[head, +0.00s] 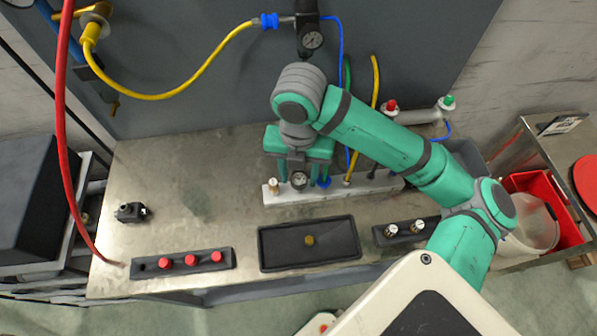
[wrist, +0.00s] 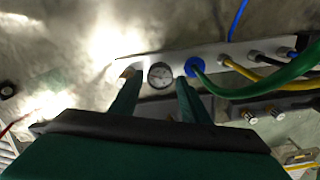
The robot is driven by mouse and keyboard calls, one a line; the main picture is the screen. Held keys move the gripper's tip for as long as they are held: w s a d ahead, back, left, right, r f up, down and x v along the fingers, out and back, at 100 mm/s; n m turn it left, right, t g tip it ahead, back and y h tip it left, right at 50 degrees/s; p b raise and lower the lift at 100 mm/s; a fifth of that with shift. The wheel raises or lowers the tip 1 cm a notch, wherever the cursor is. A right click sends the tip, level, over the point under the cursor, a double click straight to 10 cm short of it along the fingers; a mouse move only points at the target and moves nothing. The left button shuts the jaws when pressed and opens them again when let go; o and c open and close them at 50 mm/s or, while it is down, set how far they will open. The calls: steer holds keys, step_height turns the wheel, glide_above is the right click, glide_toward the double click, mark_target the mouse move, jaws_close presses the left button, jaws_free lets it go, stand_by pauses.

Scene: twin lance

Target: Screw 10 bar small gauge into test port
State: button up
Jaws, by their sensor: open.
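A small round gauge (head: 299,180) with a pale dial stands at the white manifold block (head: 285,195), near its left end. It also shows in the wrist view (wrist: 161,75), dial facing up toward the camera. My gripper (head: 299,181) is open and points down, one finger on each side of the gauge. In the wrist view a small gap shows between the gauge and each finger of my gripper (wrist: 158,82). The gauge's lower end and the port under it are hidden, so its seating cannot be told.
A brass fitting (head: 274,186) is left of the gauge; a blue fitting (head: 323,183) and hoses are right. In front stand a black tray (head: 268,262) with a brass piece, a rack of red caps (head: 191,261) and a rack with two small fittings (head: 391,231). The left tabletop is mostly clear.

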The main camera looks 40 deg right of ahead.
steer(key=n, duration=0.6)
steer(key=shift+s+n, duration=0.15)
steer(key=shift+n, duration=0.25)
steer(key=n, duration=0.5)
steer(key=shift+s+n, duration=0.1)
steer(key=shift+n, duration=0.3)
steer(key=shift+c, duration=0.7)
jaws_close()
steer(key=m, duration=0.5)
steer(key=shift+a+m, duration=0.25)
steer(key=shift+m, duration=0.05)
steer(key=m, duration=0.6)
steer(key=shift+w+m, duration=0.25)
steer(key=shift+m, duration=0.05)
steer(key=m, duration=0.6)
steer(key=shift+w+a+m, duration=0.1)
steer(key=shift+w+m, duration=0.05)
steer(key=shift+m, duration=0.15)
steer(key=m, duration=0.6)
steer(key=shift+a+f, duration=0.1)
steer(key=shift+a, duration=0.05)
